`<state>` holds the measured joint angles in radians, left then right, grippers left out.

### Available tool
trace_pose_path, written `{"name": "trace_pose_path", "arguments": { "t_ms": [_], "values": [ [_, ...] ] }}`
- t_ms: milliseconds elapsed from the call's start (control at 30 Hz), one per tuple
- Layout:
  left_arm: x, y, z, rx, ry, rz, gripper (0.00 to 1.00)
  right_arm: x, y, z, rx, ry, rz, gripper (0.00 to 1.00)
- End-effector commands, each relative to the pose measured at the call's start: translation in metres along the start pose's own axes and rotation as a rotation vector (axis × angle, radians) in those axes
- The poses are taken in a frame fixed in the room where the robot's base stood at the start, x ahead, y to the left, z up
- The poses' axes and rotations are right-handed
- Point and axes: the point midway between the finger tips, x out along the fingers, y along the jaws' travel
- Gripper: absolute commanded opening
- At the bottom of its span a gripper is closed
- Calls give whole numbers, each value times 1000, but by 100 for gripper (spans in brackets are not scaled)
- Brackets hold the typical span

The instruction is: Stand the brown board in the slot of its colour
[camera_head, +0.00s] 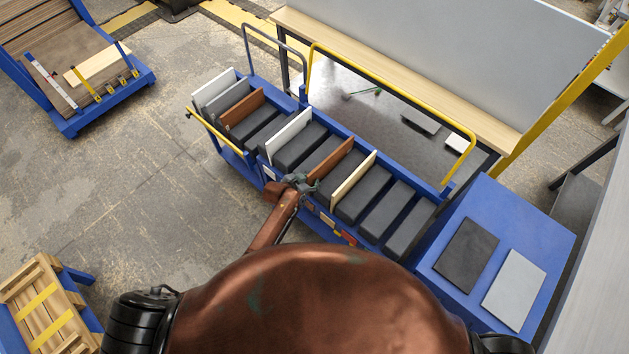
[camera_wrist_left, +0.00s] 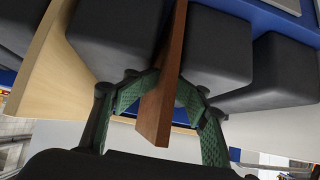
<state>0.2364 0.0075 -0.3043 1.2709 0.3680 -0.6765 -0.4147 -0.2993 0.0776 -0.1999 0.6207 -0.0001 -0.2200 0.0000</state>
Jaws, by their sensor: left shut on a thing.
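A brown board (camera_head: 330,159) stands upright between dark padded blocks on the blue cart (camera_head: 437,194). My left gripper (camera_head: 301,184) is at its near end. In the left wrist view, the green-padded fingers of my left gripper (camera_wrist_left: 162,105) are shut on the brown board (camera_wrist_left: 161,110), one on each side. The board's lower edge is hidden between the blocks. Another brown board (camera_head: 243,107) stands in the left part of the rack. My right gripper is not in view.
A white board (camera_head: 289,133) and a cream board (camera_head: 354,176) stand on either side of the held board. Another white board (camera_head: 214,85) stands at the far left. A blue table (camera_head: 540,235) with dark and grey plates is at right. Yellow rails edge the carts.

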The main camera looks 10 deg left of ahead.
Motion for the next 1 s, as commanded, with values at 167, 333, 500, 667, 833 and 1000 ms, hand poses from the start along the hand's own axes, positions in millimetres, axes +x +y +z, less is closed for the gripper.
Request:
{"name": "trace_pose_path", "arguments": {
  "t_ms": [167,333,500,667,833,1000],
  "values": [
    [0,5,28,-12,-47,13,28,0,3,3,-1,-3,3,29],
    [-16,4,26,-11,-43,11,28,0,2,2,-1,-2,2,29],
    [-46,4,19,-5,-32,9,28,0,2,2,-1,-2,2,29],
    [-78,3,10,0,-18,6,28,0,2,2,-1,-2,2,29],
    [-103,3,4,3,-8,4,28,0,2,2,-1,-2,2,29],
    [-117,3,1,3,-3,4,28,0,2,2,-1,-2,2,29]
  ]
}}
